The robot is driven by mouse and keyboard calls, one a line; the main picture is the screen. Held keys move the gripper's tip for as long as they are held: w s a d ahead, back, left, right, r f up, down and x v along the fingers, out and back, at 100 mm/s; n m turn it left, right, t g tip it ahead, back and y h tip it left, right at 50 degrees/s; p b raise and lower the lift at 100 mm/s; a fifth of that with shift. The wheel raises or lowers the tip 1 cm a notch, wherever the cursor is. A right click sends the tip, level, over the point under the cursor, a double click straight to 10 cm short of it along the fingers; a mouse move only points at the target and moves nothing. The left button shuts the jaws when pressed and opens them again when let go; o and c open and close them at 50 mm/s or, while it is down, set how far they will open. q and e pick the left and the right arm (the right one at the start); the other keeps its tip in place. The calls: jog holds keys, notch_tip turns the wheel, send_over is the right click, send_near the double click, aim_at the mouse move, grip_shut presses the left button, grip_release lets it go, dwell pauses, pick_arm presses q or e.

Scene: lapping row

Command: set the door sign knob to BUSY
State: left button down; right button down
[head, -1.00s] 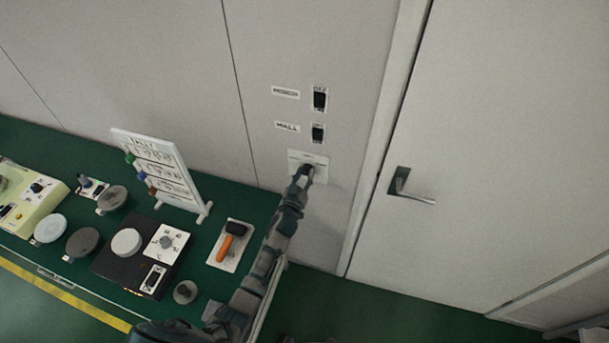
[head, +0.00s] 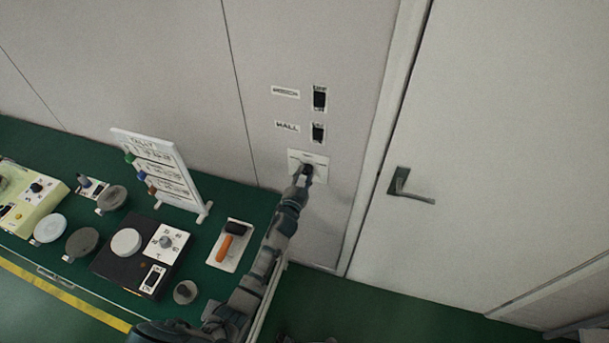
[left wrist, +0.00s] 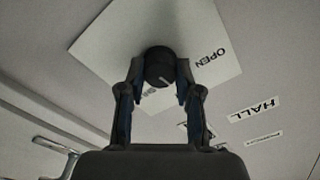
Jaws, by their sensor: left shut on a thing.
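The door sign is a white plate (head: 321,162) on the wall, below two black switches and left of the door. In the left wrist view the plate (left wrist: 205,30) shows the word OPEN beside a round black knob (left wrist: 159,66) with a pale pointer line. My left gripper (left wrist: 159,82) is shut on the knob, one finger on each side. In the head view my left gripper (head: 303,174) covers most of the knob. Another word on the plate is partly hidden behind the fingers, and I cannot read BUSY. My right gripper is not in view.
A HALL switch (head: 318,132) and another switch (head: 319,99) sit above the plate. The door handle (head: 402,187) is to the right.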

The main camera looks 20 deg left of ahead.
pick_arm(q)
jog(key=shift+m, duration=0.8)
jog(key=shift+d+f, duration=0.1)
jog(key=c, duration=0.8)
grip_release()
jog(key=s, duration=1.2)
jog(key=shift+a, duration=0.2)
jog(key=shift+w, duration=0.1)
